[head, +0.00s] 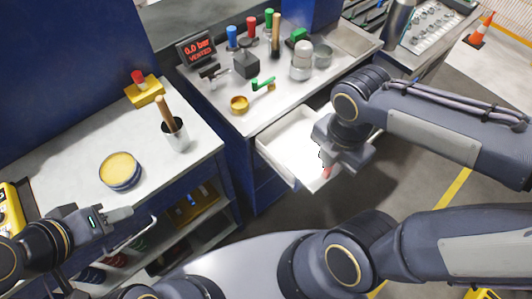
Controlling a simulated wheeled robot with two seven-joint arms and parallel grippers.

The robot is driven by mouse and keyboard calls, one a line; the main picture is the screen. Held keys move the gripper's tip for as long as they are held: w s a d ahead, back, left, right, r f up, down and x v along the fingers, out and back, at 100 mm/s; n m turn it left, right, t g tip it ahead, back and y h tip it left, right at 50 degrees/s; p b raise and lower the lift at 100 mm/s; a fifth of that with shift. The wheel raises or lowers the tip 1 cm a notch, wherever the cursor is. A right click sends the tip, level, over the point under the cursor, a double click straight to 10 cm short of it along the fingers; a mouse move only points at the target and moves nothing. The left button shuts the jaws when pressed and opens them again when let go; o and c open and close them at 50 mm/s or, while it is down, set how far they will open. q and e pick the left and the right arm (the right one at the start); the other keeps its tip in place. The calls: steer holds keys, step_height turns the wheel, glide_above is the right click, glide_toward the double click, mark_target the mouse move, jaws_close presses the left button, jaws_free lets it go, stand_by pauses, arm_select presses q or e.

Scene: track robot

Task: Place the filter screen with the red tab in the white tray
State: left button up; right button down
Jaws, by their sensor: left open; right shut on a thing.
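My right gripper (327,166) is at the right side of a pulled-out drawer with a bright white inside (284,142). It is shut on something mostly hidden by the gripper. A small red piece (327,172) shows at its fingertips; it may be the red tab of the filter screen, but the screen itself cannot be made out. I cannot tell whether the white inside is the drawer's floor or a white tray lying in it. My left gripper (122,214) is open and empty, low at the left bench's front edge.
The left bench holds a yellow-topped round tin (120,170), a metal cup with a wooden handle (174,134) and a yellow block with a red knob (144,90). The back bench holds a pressure display (197,48), a glass-topped jar (301,62) and a shallow metal tray (354,39).

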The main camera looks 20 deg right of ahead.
steer(key=shift+a+f, duration=0.1)
steer(key=shift+a, duration=0.15)
steer(key=w+f, duration=0.1)
steer(key=w, duration=0.2)
steer(key=w+d+f, duration=0.1)
steer(key=w+f, duration=0.1)
steer(key=w, duration=0.1)
steer(key=w+d+f, duration=0.1)
steer(key=w, duration=0.2)
steer(key=shift+f, duration=0.3)
steer(key=w+f, duration=0.2)
steer(key=w+d+f, duration=0.1)
steer(key=f, duration=0.1)
steer(key=shift+w+f, duration=0.25)
steer(key=shift+w, duration=0.15)
steer(key=shift+w+f, duration=0.15)
steer(key=shift+f, duration=0.05)
steer(key=shift+w+f+b, duration=0.2)
steer(key=shift+f+b, duration=0.2)
steer(key=shift+f, duration=1.3)
steer(key=shift+f, duration=0.1)
